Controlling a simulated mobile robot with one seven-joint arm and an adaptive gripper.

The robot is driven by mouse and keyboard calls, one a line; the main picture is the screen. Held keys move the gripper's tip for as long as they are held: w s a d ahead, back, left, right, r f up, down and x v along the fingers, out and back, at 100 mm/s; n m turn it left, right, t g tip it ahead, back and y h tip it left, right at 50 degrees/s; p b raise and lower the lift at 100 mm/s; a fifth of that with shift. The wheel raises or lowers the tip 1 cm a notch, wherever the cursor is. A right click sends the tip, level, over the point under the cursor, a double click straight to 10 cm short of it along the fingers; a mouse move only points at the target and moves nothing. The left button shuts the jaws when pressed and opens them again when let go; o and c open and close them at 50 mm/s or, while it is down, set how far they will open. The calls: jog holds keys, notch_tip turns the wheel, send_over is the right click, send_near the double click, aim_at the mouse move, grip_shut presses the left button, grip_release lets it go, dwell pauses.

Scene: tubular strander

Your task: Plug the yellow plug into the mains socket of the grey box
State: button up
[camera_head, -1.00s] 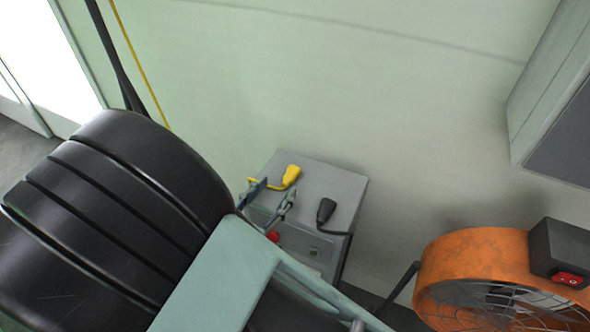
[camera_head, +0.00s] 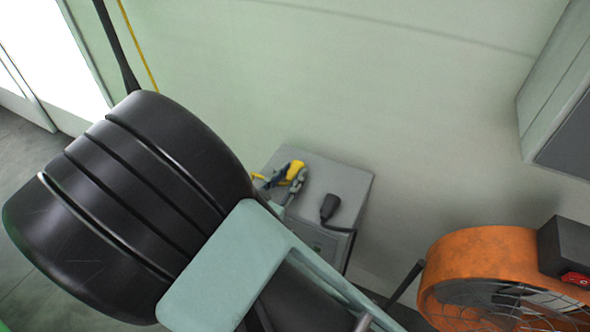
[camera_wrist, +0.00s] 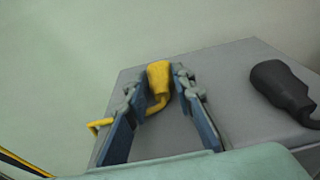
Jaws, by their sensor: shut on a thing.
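The yellow plug (camera_head: 297,170) is at the top of the grey box (camera_head: 350,183), near its left side. In the wrist view the plug (camera_wrist: 158,74) sits between the two fingertips, with its yellow cord bending down and left. My gripper (camera_wrist: 157,86) is shut on the plug, one finger on each side; it also shows in the head view (camera_head: 286,183). Whether the plug touches the box top (camera_wrist: 225,88) I cannot tell. The mains socket cannot be made out; my arm hides much of the box front.
A black plug (camera_head: 330,206) with a dark cord lies on the box top, right of the yellow plug; it also shows in the wrist view (camera_wrist: 280,88). An orange fan (camera_head: 470,258) stands at the right. A grey cabinet (camera_head: 560,100) is at the upper right. A wall rises behind the box.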

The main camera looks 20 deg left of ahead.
grip_shut()
jog(key=shift+r, duration=0.15)
